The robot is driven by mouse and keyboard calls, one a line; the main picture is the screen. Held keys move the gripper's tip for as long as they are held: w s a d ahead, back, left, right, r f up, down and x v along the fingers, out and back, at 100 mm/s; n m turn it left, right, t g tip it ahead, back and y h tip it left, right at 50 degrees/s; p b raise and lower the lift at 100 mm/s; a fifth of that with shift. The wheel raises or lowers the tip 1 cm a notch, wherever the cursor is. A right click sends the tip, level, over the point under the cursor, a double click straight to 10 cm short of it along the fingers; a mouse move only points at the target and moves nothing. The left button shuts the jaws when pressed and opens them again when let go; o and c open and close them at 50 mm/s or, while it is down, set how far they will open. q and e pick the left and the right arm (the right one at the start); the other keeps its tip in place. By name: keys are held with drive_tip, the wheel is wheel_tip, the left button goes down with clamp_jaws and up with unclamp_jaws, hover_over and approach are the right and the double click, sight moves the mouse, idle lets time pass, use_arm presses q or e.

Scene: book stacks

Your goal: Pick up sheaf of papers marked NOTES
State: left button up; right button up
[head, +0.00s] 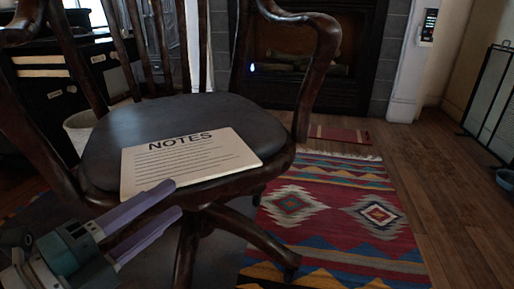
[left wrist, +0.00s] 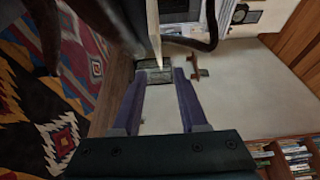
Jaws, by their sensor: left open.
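The sheaf of papers marked NOTES (head: 190,160) lies flat on the dark seat of a wooden armchair (head: 140,120), its near left corner by the seat's front edge. My left gripper (head: 174,199) is open and empty, just in front of that near edge in the head view, its purple fingers pointing toward the sheaf. In the left wrist view the open fingers (left wrist: 160,76) frame a gap. A pale strip (left wrist: 153,28), which looks like the sheaf seen edge-on, lines up with this gap beyond the tips. My right gripper is not in view.
The chair's curved armrest (head: 318,50) rises right of the seat, and another stands at the left. A patterned rug (head: 335,215) covers the floor at right. A fireplace (head: 300,65) is behind, and a dark drawer cabinet (head: 60,90) stands at left.

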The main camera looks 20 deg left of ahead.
sight(214, 168)
use_arm(q)
drive_tip(key=w+b, duration=0.1)
drive_tip(key=w, duration=0.4)
drive_tip(key=shift+w+a, duration=0.1)
drive_tip(key=shift+w, duration=0.05)
drive_tip(key=w+b, duration=0.1)
drive_tip(key=w+d+b, duration=0.1)
drive_tip(key=w, duration=0.1)
drive_tip(key=w+b, duration=0.1)
drive_tip(key=shift+w+d+f, duration=0.1)
drive_tip(key=shift+w+d, duration=0.15)
drive_tip(key=shift+w, duration=0.4)
drive_tip(key=shift+s, duration=0.2)
drive_tip(key=shift+c, duration=0.5)
clamp_jaws()
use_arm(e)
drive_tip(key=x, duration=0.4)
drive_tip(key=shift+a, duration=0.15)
